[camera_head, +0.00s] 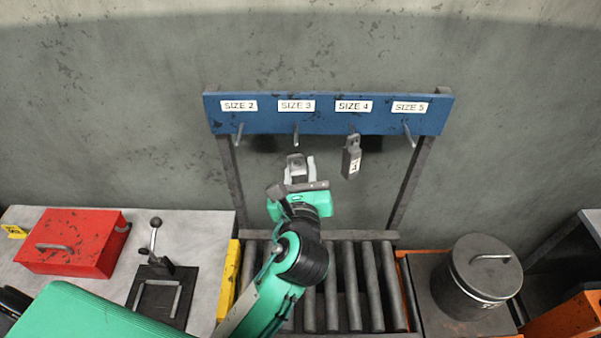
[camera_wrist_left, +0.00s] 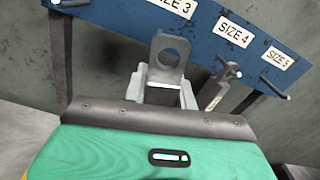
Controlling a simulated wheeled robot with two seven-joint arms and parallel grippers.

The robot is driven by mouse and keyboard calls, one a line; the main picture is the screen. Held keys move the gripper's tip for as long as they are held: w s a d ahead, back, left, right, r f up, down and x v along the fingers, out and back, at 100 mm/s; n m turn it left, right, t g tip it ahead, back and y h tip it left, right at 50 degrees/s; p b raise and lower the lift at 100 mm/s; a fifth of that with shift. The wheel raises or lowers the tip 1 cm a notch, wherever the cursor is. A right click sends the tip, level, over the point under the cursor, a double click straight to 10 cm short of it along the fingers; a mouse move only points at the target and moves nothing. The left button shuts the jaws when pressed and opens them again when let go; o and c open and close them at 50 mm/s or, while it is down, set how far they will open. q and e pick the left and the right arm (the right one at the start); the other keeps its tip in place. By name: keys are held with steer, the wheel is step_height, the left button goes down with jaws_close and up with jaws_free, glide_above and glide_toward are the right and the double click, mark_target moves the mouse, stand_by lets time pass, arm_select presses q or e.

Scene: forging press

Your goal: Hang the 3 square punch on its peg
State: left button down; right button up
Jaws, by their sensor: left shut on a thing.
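My left gripper (camera_head: 299,172) is shut on a grey metal punch (camera_head: 295,160), just below the SIZE 3 peg (camera_head: 296,135) in the head view. In the left wrist view the punch (camera_wrist_left: 169,58) shows a flat top with a round hole, standing up between the fingers (camera_wrist_left: 162,90). The punch looks apart from the peg, though the exact gap is hard to tell. Its lower part is hidden by the gripper. The blue rack board (camera_head: 330,120) carries labels SIZE 2 to SIZE 5. My right gripper is not in view.
A punch marked 4 (camera_head: 352,158) hangs on the SIZE 4 peg, close to the right of my gripper. The SIZE 2 peg (camera_head: 239,135) and SIZE 5 peg (camera_head: 409,135) are bare. Rollers (camera_head: 372,285), a red box (camera_head: 75,241) and a lidded pot (camera_head: 477,275) are below.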

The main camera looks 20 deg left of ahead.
arm_select(q)
steer(key=shift+b+x, duration=0.3)
steer(key=shift+x, duration=0.55)
steer(key=f+x, duration=0.1)
steer(key=x, duration=0.5)
steer(key=shift+w+b, duration=0.4)
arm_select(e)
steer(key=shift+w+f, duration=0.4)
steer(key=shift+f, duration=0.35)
arm_select(q)
steer(key=shift+a+f, duration=0.15)
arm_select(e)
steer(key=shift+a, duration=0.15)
arm_select(q)
steer(key=c, duration=1)
jaws_free()
steer(key=shift+c, duration=0.2)
